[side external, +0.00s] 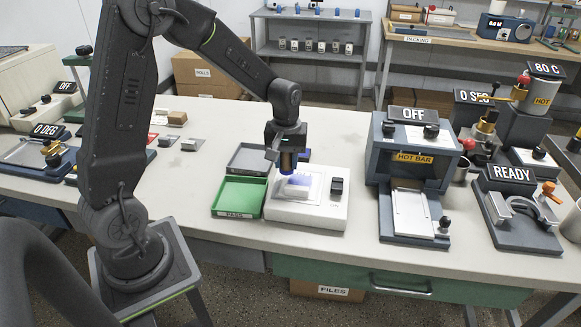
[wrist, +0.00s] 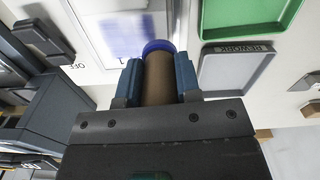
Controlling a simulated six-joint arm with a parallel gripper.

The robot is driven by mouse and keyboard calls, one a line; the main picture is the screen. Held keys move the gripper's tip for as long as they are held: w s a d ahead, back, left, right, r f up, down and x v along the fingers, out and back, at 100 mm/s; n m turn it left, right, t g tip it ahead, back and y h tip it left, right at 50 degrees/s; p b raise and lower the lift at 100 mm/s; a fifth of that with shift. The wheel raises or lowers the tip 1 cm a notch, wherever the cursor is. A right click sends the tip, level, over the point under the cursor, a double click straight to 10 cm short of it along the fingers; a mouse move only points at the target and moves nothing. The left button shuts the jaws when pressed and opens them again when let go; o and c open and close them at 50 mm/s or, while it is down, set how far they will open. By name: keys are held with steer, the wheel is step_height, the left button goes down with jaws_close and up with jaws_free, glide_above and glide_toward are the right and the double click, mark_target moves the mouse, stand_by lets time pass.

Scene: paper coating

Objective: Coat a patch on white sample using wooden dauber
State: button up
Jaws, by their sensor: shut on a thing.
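My gripper (wrist: 155,85) is shut on the wooden dauber (wrist: 158,74), a brown cylinder with a blue end, held between blue fingers. In the side view my gripper (side external: 287,160) is low over the white bench unit (side external: 318,212). The white sample (side external: 298,187) lies on that unit, just below and beside the dauber. In the wrist view the sample (wrist: 96,12) carries a blue, blurred patch (wrist: 128,36) near the dauber's blue end. I cannot tell whether the dauber touches the sample.
A green tray (side external: 238,197) and a grey tray (side external: 248,158) stand left of the unit. A dark switch (side external: 337,186) sits on the unit's right side. The hot bar press (side external: 413,150) stands farther right. The bench's front strip (side external: 190,200) is clear.

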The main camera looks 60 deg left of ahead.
steer(key=shift+r, duration=2.75)
